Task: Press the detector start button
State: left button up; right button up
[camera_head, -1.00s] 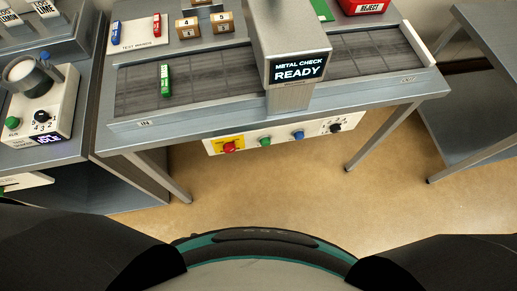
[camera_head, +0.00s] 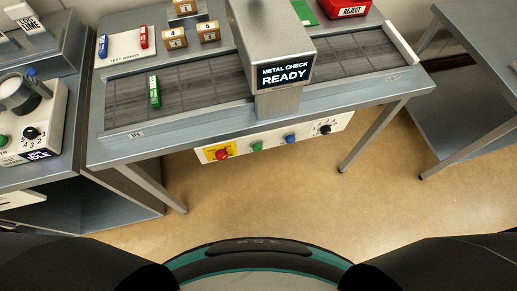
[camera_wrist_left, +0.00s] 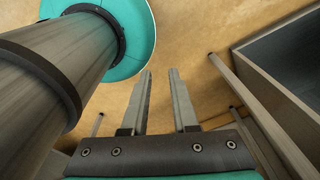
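The metal detector (camera_head: 272,45) stands over the conveyor (camera_head: 203,84), and its screen (camera_head: 285,74) reads "METAL CHECK READY". A white control panel (camera_head: 272,141) hangs under the conveyor's front edge. It carries a red button on yellow (camera_head: 221,154), a green button (camera_head: 257,147), a blue button (camera_head: 290,139) and a black dial (camera_head: 325,129). Nothing marks clearly which one is start. My left gripper (camera_wrist_left: 160,72) is open and empty in the left wrist view, pointing over bare floor. The right gripper is not in view.
A green wand (camera_head: 154,92) lies on the belt's left part. A test wands board (camera_head: 124,46) and numbered blocks (camera_head: 191,35) sit behind. A red reject bin (camera_head: 348,8) is at the back. A side table (camera_head: 470,70) stands right; the floor in front (camera_head: 260,200) is clear.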

pick_arm(q)
grip_shut()
dwell(0.5)
jog(key=shift+a, duration=0.1)
dwell(0.7)
